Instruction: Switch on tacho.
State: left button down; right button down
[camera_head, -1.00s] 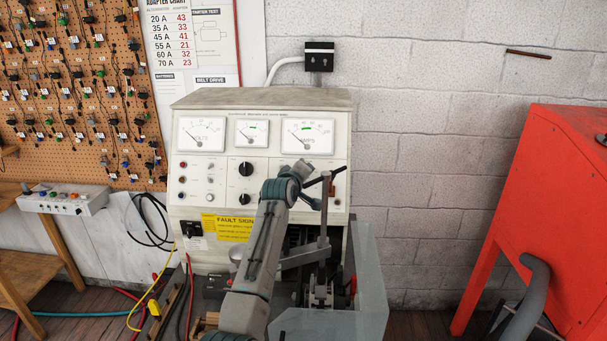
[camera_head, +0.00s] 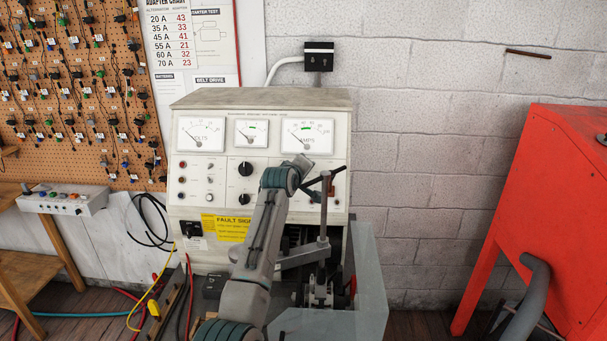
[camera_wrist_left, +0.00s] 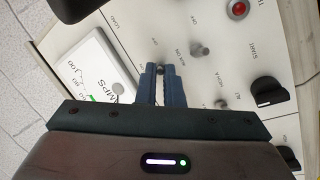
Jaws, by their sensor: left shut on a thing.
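The beige test bench panel (camera_head: 225,172) carries meters, knobs and small switches. My left gripper (camera_wrist_left: 160,69) is at the panel beside the amps meter (camera_wrist_left: 90,75). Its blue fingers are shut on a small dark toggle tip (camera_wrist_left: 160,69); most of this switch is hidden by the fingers. Lettering near it seems to read OFF and RUN ON; I cannot read a tacho label. In the head view, my left gripper (camera_head: 303,164) is just below the amps meter (camera_head: 307,135), and the wrist hides the panel behind it. My right gripper is not in view.
Another toggle (camera_wrist_left: 200,50), a lower toggle (camera_wrist_left: 220,103) and a black START knob (camera_wrist_left: 270,92) sit close beside the fingers. A lever with a black handle (camera_head: 325,188) rises right of my wrist. A clear guard (camera_head: 368,275) stands below. A red cabinet (camera_head: 545,200) is far right.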

pick_arm(q)
jog(key=g, duration=0.1)
jog(key=r+g, duration=0.1)
jog(key=shift+w+r+g, duration=0.1)
jog(key=shift+w+g, duration=0.15)
jog(key=shift+g, duration=0.15)
jog(key=shift+w+r+n+g+y, duration=0.15)
jog(key=shift+n+g, duration=0.05)
jog(key=shift+g, duration=0.45)
jog(key=shift+w+r+n+g+y, duration=0.1)
jog(key=shift+n+g+y, duration=0.1)
jog(key=shift+g, duration=0.45)
jog(key=c, duration=1.6)
grip_release()
jog(key=shift+w, duration=0.1)
jog(key=shift+o, duration=0.2)
jog(key=shift+r, duration=0.1)
